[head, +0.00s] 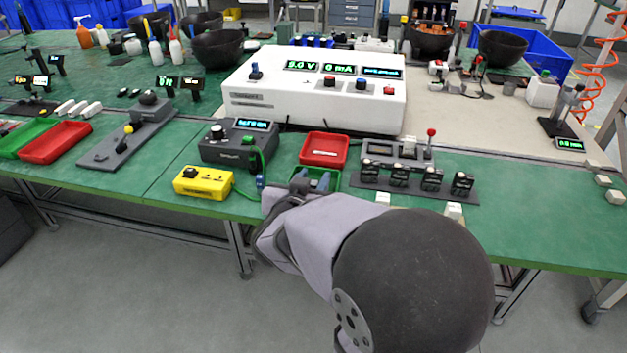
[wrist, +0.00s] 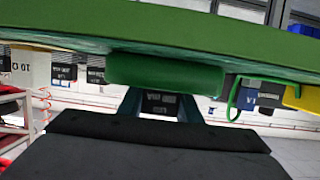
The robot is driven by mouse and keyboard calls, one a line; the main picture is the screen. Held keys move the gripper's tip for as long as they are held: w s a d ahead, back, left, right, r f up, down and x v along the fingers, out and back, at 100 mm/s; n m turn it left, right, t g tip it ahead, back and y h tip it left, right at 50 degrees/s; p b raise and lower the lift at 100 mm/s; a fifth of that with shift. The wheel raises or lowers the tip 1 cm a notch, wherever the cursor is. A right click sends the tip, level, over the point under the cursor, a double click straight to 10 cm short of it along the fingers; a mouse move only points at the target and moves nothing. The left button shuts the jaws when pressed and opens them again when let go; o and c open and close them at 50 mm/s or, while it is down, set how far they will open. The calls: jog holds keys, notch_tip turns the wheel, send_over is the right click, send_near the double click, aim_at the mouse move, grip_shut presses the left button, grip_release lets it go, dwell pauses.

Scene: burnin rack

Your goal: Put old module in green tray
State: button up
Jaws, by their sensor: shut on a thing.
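My gripper (head: 310,186) is at the table's front edge, over the small green tray (head: 334,178). In the wrist view its blue fingers (wrist: 160,104) are shut on a small black module (wrist: 159,103) with pale lettering. In the head view the module is mostly hidden by my gripper. The green tray's wall (wrist: 165,71) shows close beside the module in the wrist view, which looks upside down. I cannot tell whether the module touches the tray. My gripper and arm hide part of the tray.
A red tray (head: 324,149) stands just behind the green one. To the right is a dark rack (head: 415,190) with several black modules (head: 399,176). A grey meter box (head: 238,143) and a yellow box (head: 203,183) stand to the left. A white power unit (head: 314,90) is behind.

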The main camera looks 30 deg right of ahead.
jog(key=shift+f, duration=0.15)
jog(key=o, duration=0.8)
jog(key=shift+c, duration=0.2)
jog(key=shift+a+r, duration=0.1)
jog(key=shift+r, duration=0.2)
jog(key=shift+p+v, duration=0.4)
jog(key=shift+v, duration=0.6)
jog(key=shift+s+a+f+b, duration=0.1)
jog(key=shift+s+f+b, duration=0.05)
jog(key=shift+b, duration=0.4)
jog(key=shift+s+a+r+b, duration=0.2)
jog(key=shift+s+a+b, duration=0.25)
jog(key=shift+b, duration=0.15)
jog(key=shift+r, duration=0.1)
